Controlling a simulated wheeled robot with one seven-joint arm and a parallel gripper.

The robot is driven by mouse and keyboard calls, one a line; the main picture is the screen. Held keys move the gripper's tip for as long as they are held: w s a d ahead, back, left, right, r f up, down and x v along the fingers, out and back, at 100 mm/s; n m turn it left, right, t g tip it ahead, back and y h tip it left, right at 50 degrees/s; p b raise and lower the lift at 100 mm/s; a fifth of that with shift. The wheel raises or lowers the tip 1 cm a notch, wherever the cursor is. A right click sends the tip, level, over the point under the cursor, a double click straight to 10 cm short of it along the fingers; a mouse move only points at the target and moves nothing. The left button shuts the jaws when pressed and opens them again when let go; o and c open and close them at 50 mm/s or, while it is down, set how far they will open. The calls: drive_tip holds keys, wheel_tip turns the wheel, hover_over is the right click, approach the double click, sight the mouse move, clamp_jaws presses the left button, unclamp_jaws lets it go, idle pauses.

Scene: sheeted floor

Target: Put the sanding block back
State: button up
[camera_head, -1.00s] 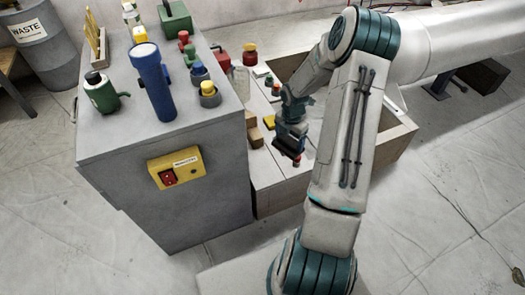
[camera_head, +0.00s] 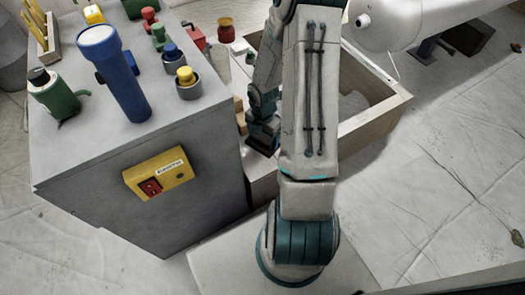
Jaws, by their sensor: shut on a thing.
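My gripper (camera_head: 262,138) is low over the near left part of the wooden-sided box, close to the grey cabinet's right side. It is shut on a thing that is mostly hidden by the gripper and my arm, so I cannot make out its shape. I cannot pick out the sanding block for certain. A small tan block (camera_head: 240,116) shows between the cabinet and my gripper.
The box's wooden wall (camera_head: 375,125) stands to the right. Open sheeted floor lies beyond it.

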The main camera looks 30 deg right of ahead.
sight(263, 148)
drive_tip(key=shift+s+a+f, duration=0.45)
drive_tip(key=shift+s+f, duration=0.05)
drive_tip(key=shift+s, duration=0.05)
drive_tip(key=shift+f+b, duration=1.4)
drive_tip(key=shift+f, duration=0.5)
drive_tip(key=shift+f, duration=0.2)
drive_tip(key=o, duration=0.9)
drive_tip(key=shift+o, duration=0.2)
drive_tip(key=shift+r, duration=0.1)
wheel_tip(263, 148, up, 12)
drive_tip(key=p, duration=0.6)
drive_tip(key=shift+r, duration=0.1)
